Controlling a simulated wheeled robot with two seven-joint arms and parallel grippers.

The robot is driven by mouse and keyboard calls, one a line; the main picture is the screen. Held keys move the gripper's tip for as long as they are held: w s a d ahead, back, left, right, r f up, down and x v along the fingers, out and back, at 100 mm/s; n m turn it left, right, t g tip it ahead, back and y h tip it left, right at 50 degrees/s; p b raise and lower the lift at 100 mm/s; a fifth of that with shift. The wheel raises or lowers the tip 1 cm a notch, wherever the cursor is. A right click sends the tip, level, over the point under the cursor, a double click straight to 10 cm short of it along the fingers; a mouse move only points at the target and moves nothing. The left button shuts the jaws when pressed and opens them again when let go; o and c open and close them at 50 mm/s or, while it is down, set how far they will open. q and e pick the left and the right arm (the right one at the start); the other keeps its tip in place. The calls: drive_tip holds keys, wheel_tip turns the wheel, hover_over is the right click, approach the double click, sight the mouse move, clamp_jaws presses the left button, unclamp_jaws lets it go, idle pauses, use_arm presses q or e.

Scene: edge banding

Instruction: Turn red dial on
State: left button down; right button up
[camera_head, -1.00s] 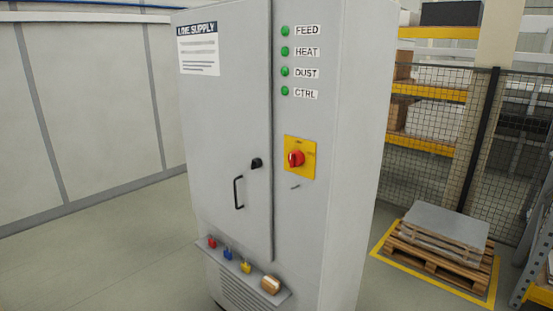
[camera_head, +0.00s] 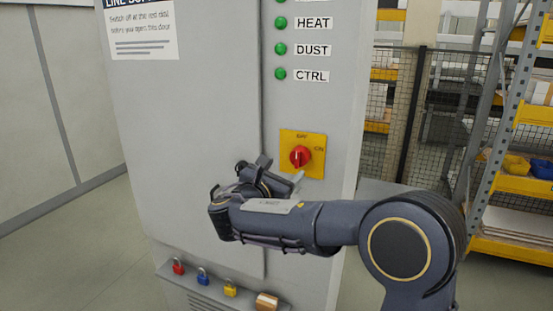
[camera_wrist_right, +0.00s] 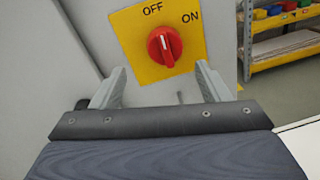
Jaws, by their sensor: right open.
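The red dial (camera_head: 300,156) sits on a yellow plate (camera_head: 316,140) on the front of the grey cabinet (camera_head: 190,110). In the right wrist view the dial (camera_wrist_right: 164,46) has its white mark pointing up, towards OFF, with ON to the upper right. My right gripper (camera_wrist_right: 160,82) is open and empty, its two fingers just below the dial on either side, apart from it. In the head view my right gripper (camera_head: 280,174) is in front of the cabinet, at the lower left of the dial, and hides the door handle. My left gripper is not in view.
Green lamps (camera_head: 280,49) line the cabinet above the dial. A ledge (camera_head: 245,300) below carries small red, blue and yellow padlocks and a brass-coloured block. A mesh fence (camera_head: 440,130) and shelving (camera_head: 500,120) stand at the right.

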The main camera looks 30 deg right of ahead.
sight(295, 160)
drive_tip(key=p+x, duration=0.2)
drive_tip(key=x, duration=0.4)
drive_tip(key=shift+d+r, duration=0.15)
drive_tip(key=shift+d, duration=0.1)
drive_tip(key=shift+w+d+p, duration=0.2)
drive_tip(key=shift+d+p, duration=0.1)
drive_tip(key=shift+d, duration=0.25)
